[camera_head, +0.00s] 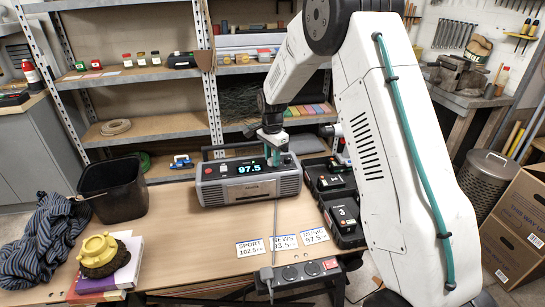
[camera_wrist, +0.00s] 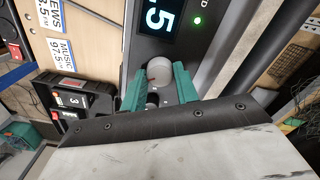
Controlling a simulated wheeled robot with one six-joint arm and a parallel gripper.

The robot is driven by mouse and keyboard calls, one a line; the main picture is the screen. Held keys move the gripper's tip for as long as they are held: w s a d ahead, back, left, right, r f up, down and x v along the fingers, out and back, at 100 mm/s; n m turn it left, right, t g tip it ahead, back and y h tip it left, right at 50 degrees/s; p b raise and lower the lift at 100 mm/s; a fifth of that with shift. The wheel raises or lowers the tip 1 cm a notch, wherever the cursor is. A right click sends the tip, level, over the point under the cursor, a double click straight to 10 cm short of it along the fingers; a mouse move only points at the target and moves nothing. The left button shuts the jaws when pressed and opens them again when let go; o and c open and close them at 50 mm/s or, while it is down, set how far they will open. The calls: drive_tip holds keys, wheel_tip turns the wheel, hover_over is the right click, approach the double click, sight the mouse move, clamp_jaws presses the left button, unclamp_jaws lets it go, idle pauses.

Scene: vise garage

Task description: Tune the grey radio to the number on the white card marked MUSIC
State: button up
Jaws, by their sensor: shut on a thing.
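The grey radio (camera_head: 285,187) stands upright at the back of the workbench, its display reading 97.5. The display (camera_wrist: 159,17) shows partly in the wrist view, beside a lit green light. The white MUSIC card (camera_head: 314,237) lies on the bench in front and reads 97.5; it also shows in the wrist view (camera_wrist: 61,54). My gripper (camera_head: 274,153) is over the radio's top. In the wrist view its green fingers (camera_wrist: 159,82) are on either side of a light grey round knob (camera_wrist: 159,69), shut on it.
The SPORT card (camera_head: 250,248) and NEWS card (camera_head: 284,242) lie beside the MUSIC card. A power strip (camera_head: 300,274) is at the front edge. The bench's middle left is clear.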

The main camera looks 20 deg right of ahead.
idle(0.3)
drive_tip(key=o, duration=1)
drive_tip(key=shift+r, duration=0.1)
wheel_tip(320, 180, up, 8)
drive_tip(key=shift+f, duration=0.2)
